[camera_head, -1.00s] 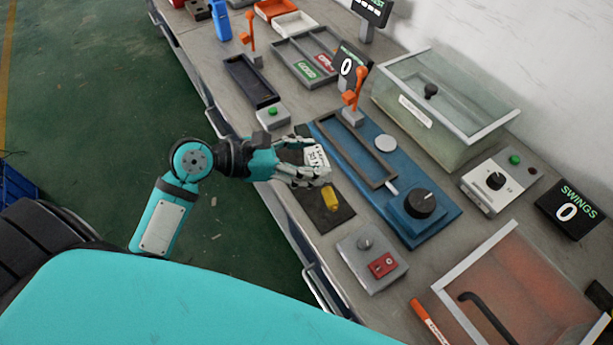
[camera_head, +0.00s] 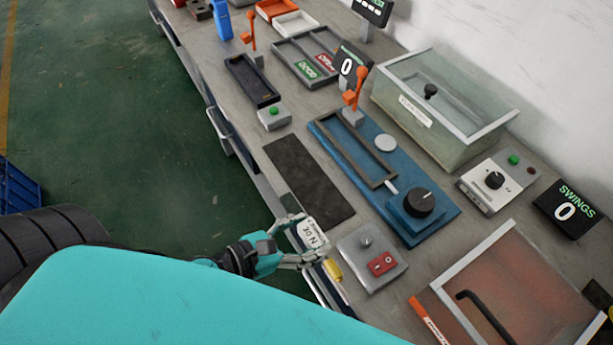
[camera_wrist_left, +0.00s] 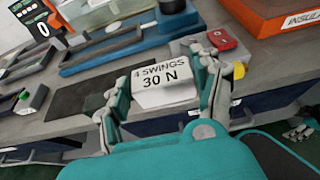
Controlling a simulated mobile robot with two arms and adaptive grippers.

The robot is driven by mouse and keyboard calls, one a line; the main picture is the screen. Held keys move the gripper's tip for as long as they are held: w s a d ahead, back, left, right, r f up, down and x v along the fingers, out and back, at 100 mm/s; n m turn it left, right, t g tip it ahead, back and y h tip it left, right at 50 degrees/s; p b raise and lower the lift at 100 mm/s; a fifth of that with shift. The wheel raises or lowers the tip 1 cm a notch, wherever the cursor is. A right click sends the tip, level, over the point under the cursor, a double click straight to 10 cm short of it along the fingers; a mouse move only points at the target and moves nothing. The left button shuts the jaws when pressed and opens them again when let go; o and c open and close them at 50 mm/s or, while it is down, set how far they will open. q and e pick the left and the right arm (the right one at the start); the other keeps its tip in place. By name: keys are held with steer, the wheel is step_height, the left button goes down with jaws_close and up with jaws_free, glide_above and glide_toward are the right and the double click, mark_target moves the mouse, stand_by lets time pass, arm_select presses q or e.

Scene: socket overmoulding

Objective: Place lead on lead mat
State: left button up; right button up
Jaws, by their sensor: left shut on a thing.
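My left gripper (camera_head: 292,243) is shut on the lead, at the front edge of the bench. The lead shows a white tag (camera_head: 308,237) and a yellow end (camera_head: 333,270). In the left wrist view the tag (camera_wrist_left: 163,80) reads "4 SWINGS 30 N" between the fingers (camera_wrist_left: 162,105). The yellow end (camera_wrist_left: 239,70) is a small patch by the right finger there. The dark mat (camera_head: 305,180) lies bare on the bench, up from the gripper. What seems to be my right gripper (camera_wrist_left: 300,132) shows partly at the lower right of the wrist view.
A grey box with a red switch (camera_head: 382,263) stands right of the gripper. The blue fixture (camera_head: 418,228) with a black knob lies beyond the mat. A green-button box (camera_head: 274,117) stands past the mat's far end. A clear-lidded case (camera_head: 510,285) is at lower right.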

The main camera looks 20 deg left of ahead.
arm_select(q)
steer(key=w+a, duration=0.2)
steer(key=w, duration=0.3)
steer(key=w+a+f+p, duration=0.1)
steer(key=w+a, duration=0.1)
steer(key=w, duration=0.2)
steer(key=w+a, duration=0.2)
steer(key=w, duration=0.3)
steer(key=shift+w+f, duration=0.3)
steer(key=shift+w, duration=0.05)
steer(key=shift+f, duration=1.8)
steer(key=o, duration=1.3)
steer(key=shift+f, duration=0.1)
